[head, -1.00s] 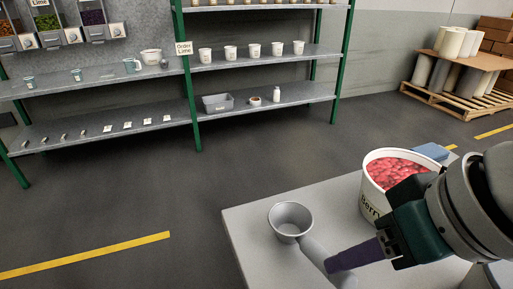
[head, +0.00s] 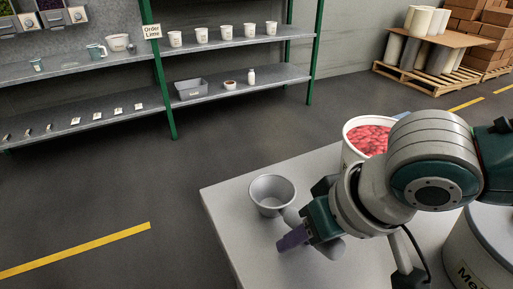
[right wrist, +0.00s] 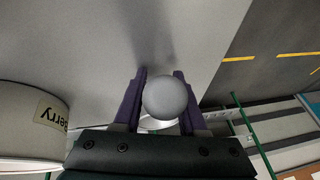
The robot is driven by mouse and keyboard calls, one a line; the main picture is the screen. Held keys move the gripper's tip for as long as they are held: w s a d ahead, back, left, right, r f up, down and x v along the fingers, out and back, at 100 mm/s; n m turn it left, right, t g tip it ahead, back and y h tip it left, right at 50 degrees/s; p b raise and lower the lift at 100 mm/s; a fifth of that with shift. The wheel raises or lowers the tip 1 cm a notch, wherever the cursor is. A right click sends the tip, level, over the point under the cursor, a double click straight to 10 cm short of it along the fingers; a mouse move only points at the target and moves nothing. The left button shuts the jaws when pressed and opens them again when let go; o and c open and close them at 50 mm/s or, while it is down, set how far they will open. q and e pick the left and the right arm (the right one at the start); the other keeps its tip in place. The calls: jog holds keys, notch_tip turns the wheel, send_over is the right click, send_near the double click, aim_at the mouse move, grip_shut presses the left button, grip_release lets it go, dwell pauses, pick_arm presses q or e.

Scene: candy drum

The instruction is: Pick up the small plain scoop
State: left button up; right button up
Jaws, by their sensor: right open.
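The small plain scoop (head: 271,193) is a grey cup with a thick handle, lying on the light grey table (head: 229,196) near its left corner. Its handle runs toward the lower right and is partly hidden behind my right gripper (head: 291,238). My right gripper has purple fingers and is open at the handle. In the right wrist view, the rounded grey end of the handle (right wrist: 168,98) shows between the two fingers, with gaps beside it. Part of the cup's rim shows behind it. My left gripper is not in view.
A white tub of red candy (head: 366,137) stands on the table behind my right arm; its "Berry" label (right wrist: 50,112) shows in the right wrist view. Another tub (head: 485,255) is at the lower right. Shelves (head: 238,85) with cups stand across open floor.

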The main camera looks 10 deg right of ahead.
jog(key=shift+c, duration=0.4)
grip_shut()
jog(key=shift+r, duration=0.1)
notch_tip(320, 180, up, 20)
jog(key=p, duration=0.4)
